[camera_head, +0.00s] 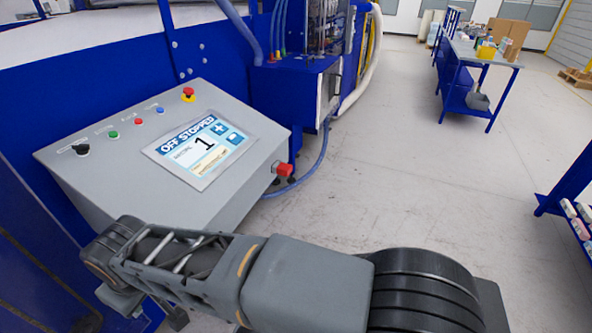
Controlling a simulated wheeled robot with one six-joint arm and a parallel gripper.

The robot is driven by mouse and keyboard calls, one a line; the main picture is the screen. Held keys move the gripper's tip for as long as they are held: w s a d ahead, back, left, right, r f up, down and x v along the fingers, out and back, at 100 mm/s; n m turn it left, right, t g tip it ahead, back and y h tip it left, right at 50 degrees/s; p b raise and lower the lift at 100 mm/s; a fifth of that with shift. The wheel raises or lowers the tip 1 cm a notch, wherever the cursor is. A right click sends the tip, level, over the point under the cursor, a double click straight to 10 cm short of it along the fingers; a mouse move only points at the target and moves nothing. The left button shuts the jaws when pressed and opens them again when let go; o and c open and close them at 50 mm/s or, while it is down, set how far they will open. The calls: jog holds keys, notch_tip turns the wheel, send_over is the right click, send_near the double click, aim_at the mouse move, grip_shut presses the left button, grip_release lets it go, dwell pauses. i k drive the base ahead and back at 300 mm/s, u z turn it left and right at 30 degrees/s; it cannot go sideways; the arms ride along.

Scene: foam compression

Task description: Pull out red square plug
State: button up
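The red square plug (284,169) sticks out from the right side of the grey control console, near its lower front corner. A dark piece shows just below it. My arm lies across the bottom of the view, in front of and below the console, clear of the plug in the picture. Nothing is seen touching the plug.
The console (105,175) carries a screen (203,148) reading "OFF STOPPED", several small buttons and a red emergency knob (188,93). A blue hose (318,165) runs behind the plug. Open floor (420,180) lies to the right. A blue workbench (470,75) stands farther back.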

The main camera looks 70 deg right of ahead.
aim_at(284, 169)
jog(key=z, duration=3.95)
jog(key=k, duration=0.75)
jog(key=u, duration=1.3)
jog(key=i, duration=0.45)
jog(key=k, duration=0.6)
jog(key=z, duration=0.25)
jog(key=i, duration=1.35)
jog(key=u, duration=0.4)
